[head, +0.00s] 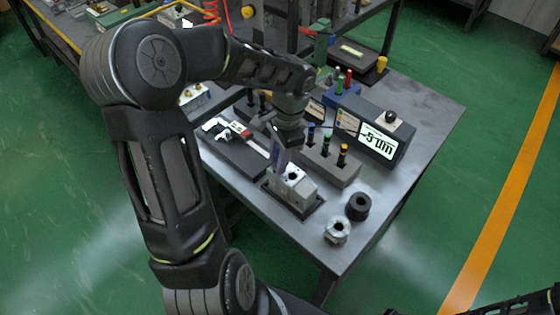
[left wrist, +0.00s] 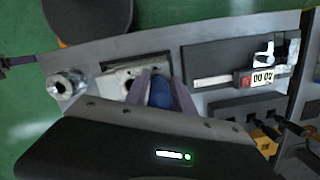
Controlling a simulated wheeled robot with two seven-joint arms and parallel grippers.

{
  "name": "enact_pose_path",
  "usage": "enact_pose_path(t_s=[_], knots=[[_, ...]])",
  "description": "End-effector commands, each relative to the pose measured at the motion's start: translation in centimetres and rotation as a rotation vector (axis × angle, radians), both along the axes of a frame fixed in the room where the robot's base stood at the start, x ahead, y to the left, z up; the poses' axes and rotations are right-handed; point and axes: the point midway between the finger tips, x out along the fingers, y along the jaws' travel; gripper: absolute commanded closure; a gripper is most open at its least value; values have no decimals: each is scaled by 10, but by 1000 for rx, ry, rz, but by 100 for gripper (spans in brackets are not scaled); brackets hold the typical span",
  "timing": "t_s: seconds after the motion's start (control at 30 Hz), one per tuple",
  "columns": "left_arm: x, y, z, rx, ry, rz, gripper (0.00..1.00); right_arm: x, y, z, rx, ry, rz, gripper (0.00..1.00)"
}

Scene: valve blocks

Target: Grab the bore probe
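My left gripper (head: 281,160) points down just over the grey valve block (head: 292,186) near the front of the table. In the left wrist view its two lilac fingers (left wrist: 161,88) stand on either side of a blue cylindrical piece, which looks like the bore probe (left wrist: 160,94). The blue piece fills the gap between them, so the gripper looks shut on it. The probe's lower end is hidden, and whether it sits in the block's bore cannot be told. The valve block also shows in the left wrist view (left wrist: 122,80). My right gripper is out of view.
A grey rack (head: 330,168) with blue-, green- and yellow-topped pieces stands right of the block. A caliper (head: 240,135) lies on a dark pad to the left. A display box (head: 372,137) stands behind. A black ring (head: 358,206) and a metal ring (head: 337,231) sit front right.

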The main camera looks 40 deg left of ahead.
Motion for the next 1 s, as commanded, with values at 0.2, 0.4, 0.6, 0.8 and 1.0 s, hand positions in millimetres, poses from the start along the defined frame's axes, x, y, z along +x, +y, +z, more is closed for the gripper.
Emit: enact_pose_path(t_s=[0.2, 0.4, 0.6, 0.8, 1.0], knots=[[0, 0, 0, 0, 0, 0, 89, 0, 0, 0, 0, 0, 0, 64], [0, 0, 0, 0, 0, 0, 100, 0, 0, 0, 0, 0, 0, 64], [0, 0, 0, 0, 0, 0, 100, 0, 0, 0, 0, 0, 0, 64], [0, 0, 0, 1, 0, 0, 100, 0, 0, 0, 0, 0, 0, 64], [1, 0, 5, 2, -2, 1, 100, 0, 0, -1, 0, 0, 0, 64]])
